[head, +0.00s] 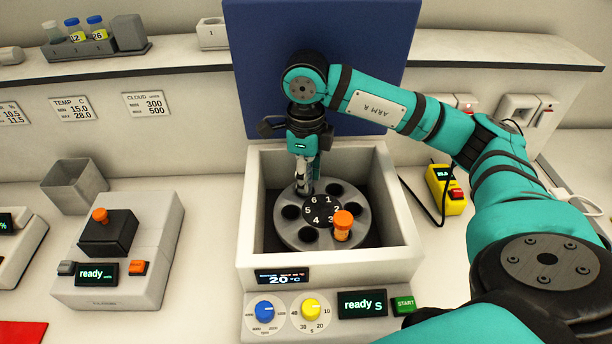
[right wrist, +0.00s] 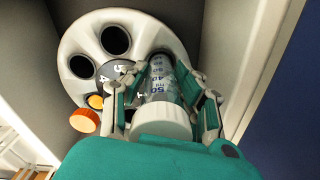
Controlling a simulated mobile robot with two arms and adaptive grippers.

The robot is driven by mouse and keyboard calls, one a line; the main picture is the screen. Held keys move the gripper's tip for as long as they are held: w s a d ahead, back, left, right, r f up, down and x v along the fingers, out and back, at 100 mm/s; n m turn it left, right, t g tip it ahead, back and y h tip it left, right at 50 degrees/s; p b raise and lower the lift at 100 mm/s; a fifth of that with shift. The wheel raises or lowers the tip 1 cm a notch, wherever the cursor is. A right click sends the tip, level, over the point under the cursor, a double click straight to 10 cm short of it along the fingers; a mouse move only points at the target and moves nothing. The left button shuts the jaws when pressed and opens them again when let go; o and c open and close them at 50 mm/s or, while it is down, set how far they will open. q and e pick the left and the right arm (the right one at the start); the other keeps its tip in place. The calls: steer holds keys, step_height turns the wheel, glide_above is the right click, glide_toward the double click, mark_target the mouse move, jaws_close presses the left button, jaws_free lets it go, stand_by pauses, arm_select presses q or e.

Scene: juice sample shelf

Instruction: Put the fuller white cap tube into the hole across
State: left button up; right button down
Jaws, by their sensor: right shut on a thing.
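The white cap tube, clear with a printed scale, shows in the right wrist view (right wrist: 162,90) with its white cap (right wrist: 161,121) toward the camera. My right gripper (head: 304,190) is shut around its body, seen also in the right wrist view (right wrist: 163,72). The tube's far end is at a rotor hole near number 6, across from the orange-capped tube (head: 342,226). I cannot tell how deep it sits. The orange-capped tube stands in the rotor (head: 286,232) near number 3; its cap also shows in the right wrist view (right wrist: 85,120). My left gripper is not in view.
The rotor lies inside an open square centrifuge (head: 412,250) with tall walls and a raised blue lid (head: 240,60). Several other rotor holes look empty. A grey device (head: 150,255) stands at left. A rack (head: 88,47) with bottles stands on the shelf.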

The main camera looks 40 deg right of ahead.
steer(key=shift+r, duration=0.25)
steer(key=shift+b, duration=0.35)
stand_by(0.6)
steer(key=shift+s+f+b, duration=0.1)
steer(key=shift+f+b, duration=1.4)
steer(key=shift+f, duration=0.15)
steer(key=shift+r, duration=0.2)
steer(key=shift+r+p, duration=0.3)
steer(key=shift+p, duration=0.05)
steer(key=shift+r+p, duration=0.6)
steer(key=shift+r, duration=0.6)
steer(key=shift+b, duration=0.35)
steer(key=shift+f+b, duration=1.45)
steer(key=shift+f, duration=0.2)
